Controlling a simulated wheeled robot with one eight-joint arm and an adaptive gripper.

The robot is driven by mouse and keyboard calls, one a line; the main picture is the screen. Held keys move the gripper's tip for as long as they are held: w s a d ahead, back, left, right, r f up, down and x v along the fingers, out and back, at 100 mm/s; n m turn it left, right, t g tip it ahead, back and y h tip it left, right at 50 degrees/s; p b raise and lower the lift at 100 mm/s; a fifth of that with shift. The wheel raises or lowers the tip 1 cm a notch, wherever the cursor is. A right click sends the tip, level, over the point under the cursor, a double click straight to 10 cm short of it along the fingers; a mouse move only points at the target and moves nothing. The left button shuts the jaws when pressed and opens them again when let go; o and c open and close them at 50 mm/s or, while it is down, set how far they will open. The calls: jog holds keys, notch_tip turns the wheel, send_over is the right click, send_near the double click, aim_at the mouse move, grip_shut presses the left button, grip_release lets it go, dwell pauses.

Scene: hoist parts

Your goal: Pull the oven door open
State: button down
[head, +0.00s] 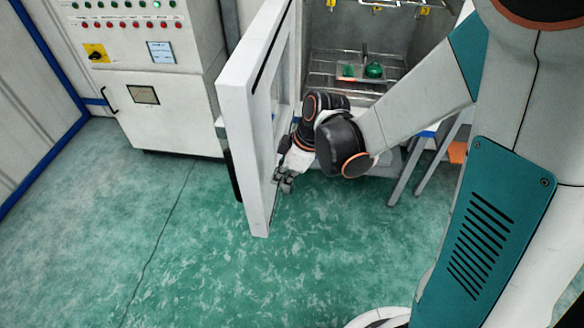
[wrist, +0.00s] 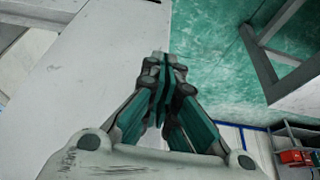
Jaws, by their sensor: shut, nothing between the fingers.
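The white oven door (head: 243,130) stands swung well open, edge-on in the head view, with a dark handle (head: 234,175) on its left side. The oven's interior (head: 330,30) shows behind it, with a wire rack (head: 395,68) bearing a green item (head: 373,69) and a small red and green item. My gripper (head: 285,182) is at the inner side of the door, near its lower free edge. In the wrist view the shut fingers (wrist: 160,62) are beside a pale surface (wrist: 100,85), likely the door. I cannot tell whether they touch it.
A white control cabinet (head: 165,112) with lights and buttons stands to the left of the door. Grey frame legs (head: 407,172) stand to the right of my gripper. The green floor (head: 150,230) in front of the door is clear.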

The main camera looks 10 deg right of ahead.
jog(key=shift+w+a, duration=0.3)
jog(key=shift+a, duration=0.65)
